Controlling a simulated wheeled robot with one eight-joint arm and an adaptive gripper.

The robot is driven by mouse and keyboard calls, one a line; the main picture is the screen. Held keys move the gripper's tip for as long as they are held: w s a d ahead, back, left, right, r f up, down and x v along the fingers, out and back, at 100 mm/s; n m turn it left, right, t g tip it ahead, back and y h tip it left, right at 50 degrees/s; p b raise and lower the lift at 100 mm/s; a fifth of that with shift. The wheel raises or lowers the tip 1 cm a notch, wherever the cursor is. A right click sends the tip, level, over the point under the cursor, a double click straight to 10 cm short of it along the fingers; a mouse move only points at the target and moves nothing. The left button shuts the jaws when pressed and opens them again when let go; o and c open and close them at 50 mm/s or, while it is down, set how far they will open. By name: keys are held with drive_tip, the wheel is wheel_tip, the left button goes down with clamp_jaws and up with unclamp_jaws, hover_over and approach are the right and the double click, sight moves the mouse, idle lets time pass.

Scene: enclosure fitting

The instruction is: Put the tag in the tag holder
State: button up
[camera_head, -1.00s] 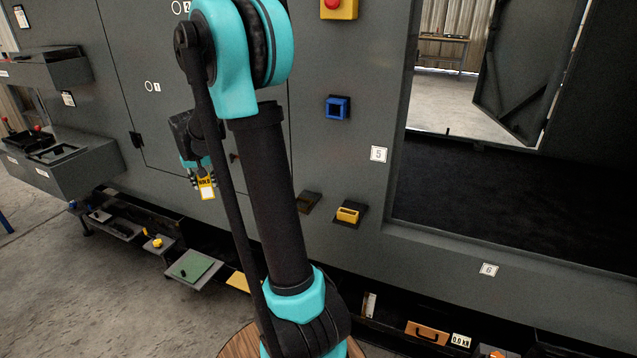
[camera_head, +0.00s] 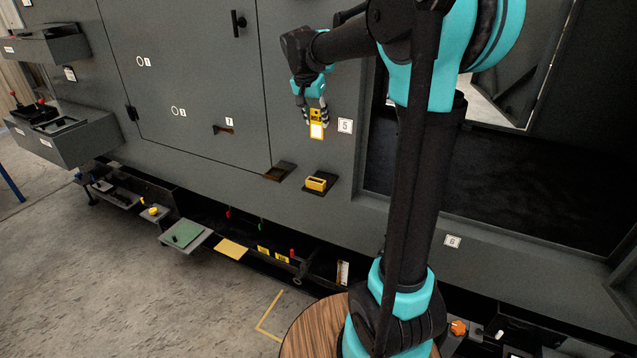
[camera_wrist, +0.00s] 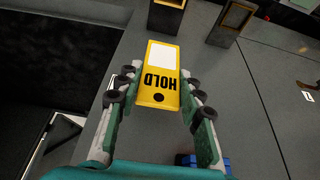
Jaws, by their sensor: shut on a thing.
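The tag is a yellow card with a white panel, the word HOLD and a dark hole (camera_head: 316,125); it also shows in the wrist view (camera_wrist: 163,72). My gripper (camera_head: 312,108) is shut on the hole end of the tag, and the white-panel end hangs downward. A yellow open-topped holder (camera_head: 317,183), likely the tag holder, sits on the dark cabinet wall below the tag. It shows partly at the top of the wrist view (camera_wrist: 168,15). The tag is apart from it.
A dark brownish holder (camera_head: 280,171) is left of the yellow one. A label 5 (camera_head: 345,126) and a large opening (camera_head: 440,185) lie to the right. A low shelf with a green plate (camera_head: 187,233) and yellow cards runs below.

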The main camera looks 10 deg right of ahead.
wheel_tip(320, 180, down, 19)
drive_tip(key=shift+a+f, duration=0.1)
drive_tip(key=shift+a, duration=0.05)
idle(0.4)
drive_tip(key=shift+f, duration=0.1)
drive_tip(key=o, duration=0.9)
drive_tip(key=shift+o, duration=0.2)
drive_tip(key=v, duration=1.2)
drive_tip(key=s+d+f+n+y, duration=0.1)
drive_tip(key=s+f, duration=0.3)
drive_tip(key=s, duration=0.4)
drive_tip(key=s+d+f+n+y, duration=0.1)
drive_tip(key=s+d+f+n, duration=0.2)
drive_tip(key=s, duration=0.6)
drive_tip(key=s+d+f+n, duration=0.3)
drive_tip(key=s+f, duration=0.3)
drive_tip(key=s, duration=0.3)
drive_tip(key=shift+s+f+y, duration=0.25)
drive_tip(key=shift+f+y, duration=0.05)
drive_tip(key=shift+y, duration=0.1)
